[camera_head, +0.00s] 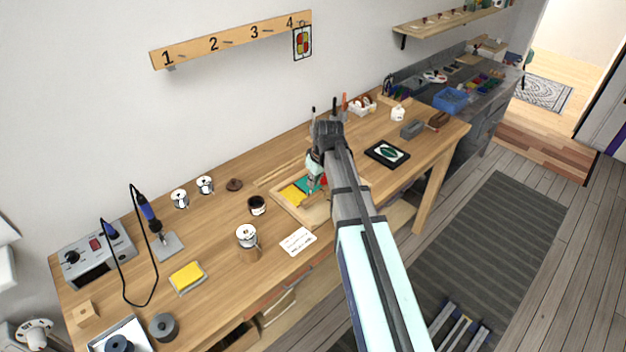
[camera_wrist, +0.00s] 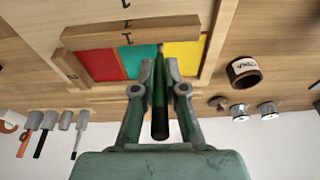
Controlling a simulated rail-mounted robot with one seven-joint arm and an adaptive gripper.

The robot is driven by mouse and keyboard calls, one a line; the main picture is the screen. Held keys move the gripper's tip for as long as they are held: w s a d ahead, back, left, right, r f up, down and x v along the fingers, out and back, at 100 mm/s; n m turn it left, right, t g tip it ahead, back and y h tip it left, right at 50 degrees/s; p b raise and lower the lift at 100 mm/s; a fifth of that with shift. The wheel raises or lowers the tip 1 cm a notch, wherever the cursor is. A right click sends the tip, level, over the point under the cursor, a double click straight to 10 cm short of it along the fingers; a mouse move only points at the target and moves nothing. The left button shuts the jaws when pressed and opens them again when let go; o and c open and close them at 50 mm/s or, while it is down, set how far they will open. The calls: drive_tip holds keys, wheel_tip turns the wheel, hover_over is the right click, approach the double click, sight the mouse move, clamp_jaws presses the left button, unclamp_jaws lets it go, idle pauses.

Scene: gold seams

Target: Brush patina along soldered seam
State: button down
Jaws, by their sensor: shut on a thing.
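The glass panel shows red (camera_wrist: 97,64), teal (camera_wrist: 140,62) and yellow (camera_wrist: 183,58) pieces side by side in the wrist view. It lies in a wooden frame (camera_wrist: 215,45), and its yellow piece also shows in the head view (camera_head: 292,195). My gripper (camera_wrist: 159,72) is shut on a brush with a dark handle (camera_wrist: 159,122), over the teal and yellow pieces. The brush tip is largely hidden, so I cannot tell whether it touches the seam. A dark open jar with a pale label (camera_wrist: 243,72) stands beside the frame; it also shows in the head view (camera_head: 257,206).
A soldering station (camera_head: 95,255), yellow sponge (camera_head: 187,276) and card (camera_head: 297,241) lie on the bench. A black-framed piece (camera_head: 387,154) lies right.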

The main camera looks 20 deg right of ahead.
drive_tip(key=shift+r, duration=0.1)
idle(0.3)
drive_tip(key=shift+w+a+p+v, duration=0.1)
drive_tip(key=shift+w+p+v, duration=0.1)
drive_tip(key=shift+p+v, duration=0.6)
drive_tip(key=shift+w+a+p+v, duration=0.2)
drive_tip(key=shift+p+v, duration=0.2)
drive_tip(key=shift+v, duration=0.7)
drive_tip(key=shift+w+a+p+v, duration=0.1)
drive_tip(key=shift+w+p+v, duration=0.1)
drive_tip(key=shift+p+v, duration=0.6)
drive_tip(key=shift+s+r, duration=0.1)
drive_tip(key=shift+r, duration=0.25)
drive_tip(key=shift+f+b, duration=0.1)
drive_tip(key=shift+b, duration=0.2)
drive_tip(key=shift+f+b, duration=0.3)
drive_tip(key=shift+f, duration=0.4)
drive_tip(key=shift+d, duration=0.1)
